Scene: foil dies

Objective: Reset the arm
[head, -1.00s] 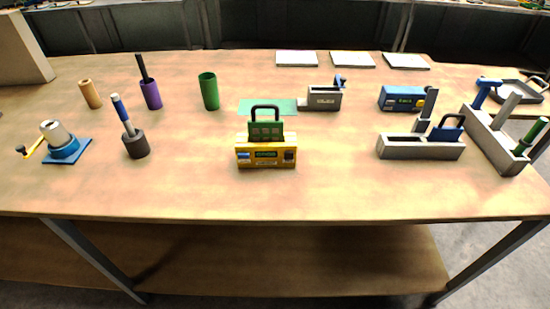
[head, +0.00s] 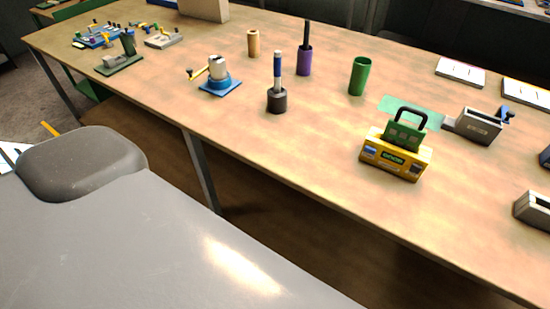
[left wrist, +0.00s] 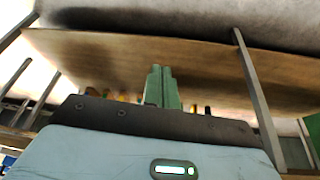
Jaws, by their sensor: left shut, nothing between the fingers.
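My left gripper (left wrist: 161,74) shows in the left wrist view. Its two green fingers are together with nothing between them. It is away from the things on the table, with the wooden underside or shelf of a table (left wrist: 200,52) and its metal legs beyond it. In the head view neither gripper shows. A large grey part of my own body fills the lower left there. My right gripper is in neither view.
The long wooden table (head: 310,150) holds a yellow box with a green handled block (head: 396,157), a green cup (head: 359,76), a purple cup (head: 304,60), a dark holder (head: 277,100) and a blue-based crank device (head: 218,76). Its front left surface is mostly clear.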

